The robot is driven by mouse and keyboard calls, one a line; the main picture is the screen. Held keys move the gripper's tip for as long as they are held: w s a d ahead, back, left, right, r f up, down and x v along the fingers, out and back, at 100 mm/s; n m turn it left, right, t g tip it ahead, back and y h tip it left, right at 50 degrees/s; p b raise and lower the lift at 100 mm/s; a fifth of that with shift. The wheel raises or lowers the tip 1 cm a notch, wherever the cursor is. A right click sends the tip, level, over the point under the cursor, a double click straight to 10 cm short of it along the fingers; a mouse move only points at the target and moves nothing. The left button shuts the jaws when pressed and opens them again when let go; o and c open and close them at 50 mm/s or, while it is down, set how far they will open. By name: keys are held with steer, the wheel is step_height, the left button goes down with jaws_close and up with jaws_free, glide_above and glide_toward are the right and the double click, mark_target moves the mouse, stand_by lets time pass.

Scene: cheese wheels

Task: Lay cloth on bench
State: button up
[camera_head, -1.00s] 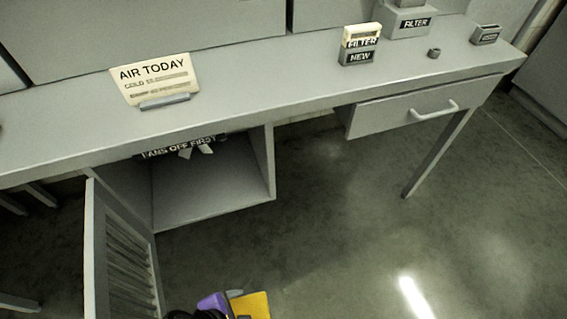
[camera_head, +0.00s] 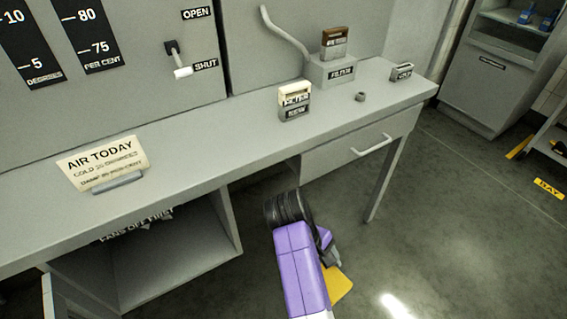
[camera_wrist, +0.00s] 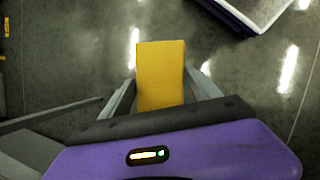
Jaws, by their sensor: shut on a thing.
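A yellow cloth (camera_wrist: 161,75), a flat folded-looking rectangle, is held between the two fingers of my gripper (camera_wrist: 163,98) in the wrist view. In the head view the cloth (camera_head: 339,286) shows at the end of my purple arm, over the floor and in front of the bench. My gripper (camera_head: 329,262) is partly hidden there by my arm. The grey bench (camera_head: 225,150) stands beyond and above the cloth, apart from it. Its top has a bare stretch in the middle.
On the bench stand an "AIR TODAY" card (camera_head: 103,163), a filter box (camera_head: 295,100), a larger filter holder (camera_head: 332,70), a small grey cup (camera_head: 360,97) and a small grey box (camera_head: 402,72). Below are an open cupboard (camera_head: 165,260) and a closed drawer (camera_head: 362,145).

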steer(key=s+d+r+m+g+y+p, duration=0.1)
steer(key=d+r+m+p, duration=0.1)
steer(key=d+m+p, duration=0.1)
steer(key=s+d+r+m+g+y+p, duration=0.1)
steer(key=d+r+m+p, duration=0.1)
steer(key=d+m, duration=0.4)
steer(key=shift+s+d+r+g+y+p, duration=0.3)
steer(key=shift+d+r+g+p, duration=0.15)
steer(key=shift+d, duration=0.2)
steer(key=shift+a+r+m+p, duration=0.15)
steer(key=shift+r+m+p, duration=0.05)
steer(key=shift+m+p, duration=0.2)
steer(key=shift+w+r, duration=0.2)
